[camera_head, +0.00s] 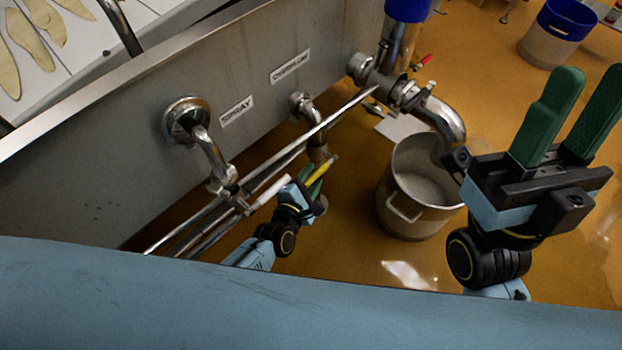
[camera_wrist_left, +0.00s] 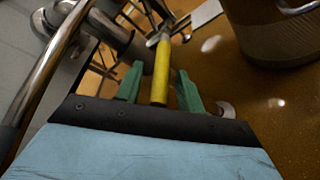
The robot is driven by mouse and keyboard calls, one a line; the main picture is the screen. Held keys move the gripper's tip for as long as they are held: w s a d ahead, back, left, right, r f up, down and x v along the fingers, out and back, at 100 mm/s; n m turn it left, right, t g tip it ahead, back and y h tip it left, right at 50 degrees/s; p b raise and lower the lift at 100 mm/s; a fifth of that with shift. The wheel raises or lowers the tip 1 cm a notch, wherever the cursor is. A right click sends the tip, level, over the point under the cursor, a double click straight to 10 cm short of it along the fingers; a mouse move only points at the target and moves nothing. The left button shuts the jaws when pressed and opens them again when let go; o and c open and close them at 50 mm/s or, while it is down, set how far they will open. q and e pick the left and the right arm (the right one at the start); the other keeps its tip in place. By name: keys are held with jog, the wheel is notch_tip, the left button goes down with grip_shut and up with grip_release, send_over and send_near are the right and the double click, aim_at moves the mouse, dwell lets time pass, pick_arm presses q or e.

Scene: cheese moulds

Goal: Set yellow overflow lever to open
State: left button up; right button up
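The yellow overflow lever (camera_head: 321,172) sticks out from the pipe under the blurred label right of SPRAY. In the left wrist view the yellow lever (camera_wrist_left: 161,72) runs lengthwise between my left gripper's green fingers. My left gripper (camera_head: 311,181) is open around the lever, with a gap visible on both sides in the wrist view (camera_wrist_left: 159,88). The lever's joint with the pipe is partly hidden in the head view. My right gripper (camera_head: 575,120) is open and empty, raised at the right.
A steel tank (camera_head: 110,140) stands at the left, with a spray pipe (camera_head: 208,150) and a white lever (camera_head: 270,191) beside my left gripper. Long metal rails (camera_head: 300,137) pass close by. A bucket (camera_head: 408,212) stands below the red-handled outlet (camera_head: 440,115). Another bucket (camera_head: 547,45) stands far right.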

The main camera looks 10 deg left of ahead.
pick_arm(q)
grip_shut()
dwell(0.3)
jog(key=shift+w+d+f+n+t+h, duration=0.1)
jog(key=shift+f+n+t+h, duration=0.05)
jog(key=shift+f+t, duration=0.4)
jog(key=shift+d+f+n+t+h, duration=0.1)
jog(key=shift+f+n+t+h, duration=0.05)
jog(key=shift+f+t, duration=0.35)
